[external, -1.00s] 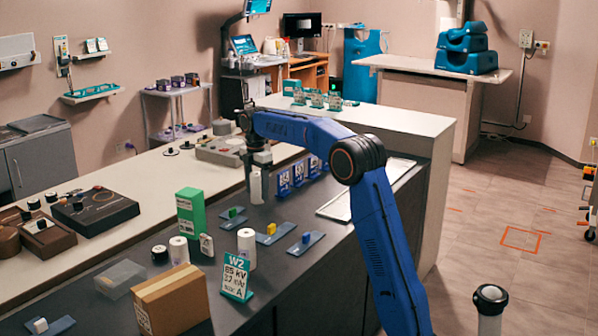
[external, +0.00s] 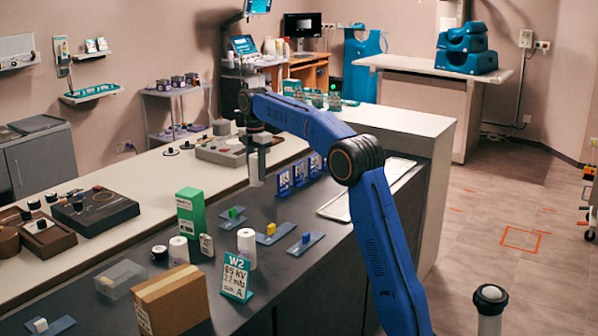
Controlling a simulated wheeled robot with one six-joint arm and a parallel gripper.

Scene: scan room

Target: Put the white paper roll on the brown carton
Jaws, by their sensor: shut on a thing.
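The white paper roll (external: 254,173) is upright in my gripper (external: 258,155), which is shut on it over the back part of the dark counter. Its upper part is hidden by the jaws. A gap between the roll and the counter is hard to judge from this angle. The brown carton (external: 174,303) sits at the front left of the same counter, well apart from my gripper, with its flat top clear.
Two other white cylinders (external: 246,248) (external: 179,251) stand between my gripper and the carton. A green box (external: 190,212), a W2 sign (external: 236,277) and a clear tray (external: 121,278) are nearby. Small colored blocks on blue plates (external: 271,233) lie mid-counter.

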